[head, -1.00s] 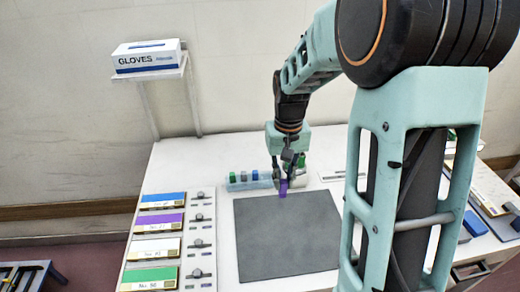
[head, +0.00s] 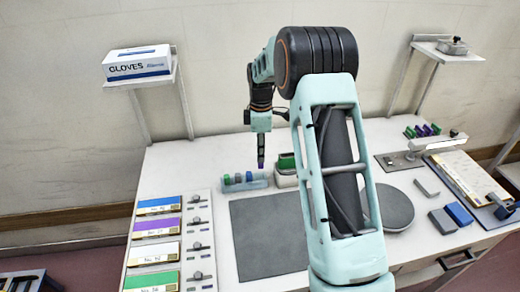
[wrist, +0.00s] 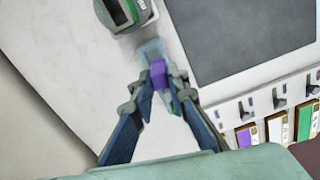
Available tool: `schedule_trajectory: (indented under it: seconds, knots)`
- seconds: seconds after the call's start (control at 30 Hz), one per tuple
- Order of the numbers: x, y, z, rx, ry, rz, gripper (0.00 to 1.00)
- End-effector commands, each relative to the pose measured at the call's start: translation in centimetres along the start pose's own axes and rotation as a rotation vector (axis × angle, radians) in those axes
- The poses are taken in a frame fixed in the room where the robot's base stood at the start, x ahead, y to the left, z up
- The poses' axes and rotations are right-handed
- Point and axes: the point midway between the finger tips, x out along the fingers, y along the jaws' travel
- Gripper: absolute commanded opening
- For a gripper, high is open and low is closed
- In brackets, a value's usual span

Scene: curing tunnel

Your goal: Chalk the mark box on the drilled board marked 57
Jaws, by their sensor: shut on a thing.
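My gripper (head: 261,158) is shut on a purple chalk (wrist: 158,72), which points down from the fingertips. It is held in the air near a pale see-through rack (head: 259,185) with green, blue and grey chalks standing in it. In the wrist view the rack (wrist: 152,48) lies behind the purple chalk. Boards with blue (head: 160,205), purple (head: 157,226), white (head: 153,251) and green (head: 151,279) bands lie in a column at left. Their numbers are too blurred to read surely, so I cannot pick out 57. Another board (head: 470,178) lies at far right, partly covered.
A dark grey mat (head: 265,240) lies mid-table, bare where visible. A box with green (head: 286,180) stands beside the rack. A round grey disc (head: 397,208) and a blue block (head: 459,214) are at right. A glove box (head: 138,62) sits on a wall shelf. My arm hides part of the table.

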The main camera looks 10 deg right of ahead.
Motion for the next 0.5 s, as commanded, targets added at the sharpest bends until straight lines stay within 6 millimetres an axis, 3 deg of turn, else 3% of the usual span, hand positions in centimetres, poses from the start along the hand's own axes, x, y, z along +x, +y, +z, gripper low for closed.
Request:
schedule_trajectory:
  seconds: [0.2, 0.5]
  knots:
    - [0.6, 1.3, -0.2, -0.148, -0.001, 0.0, 0.0]
    - [1.9, 1.5, -0.2, -0.173, -0.001, -0.001, 0.0]
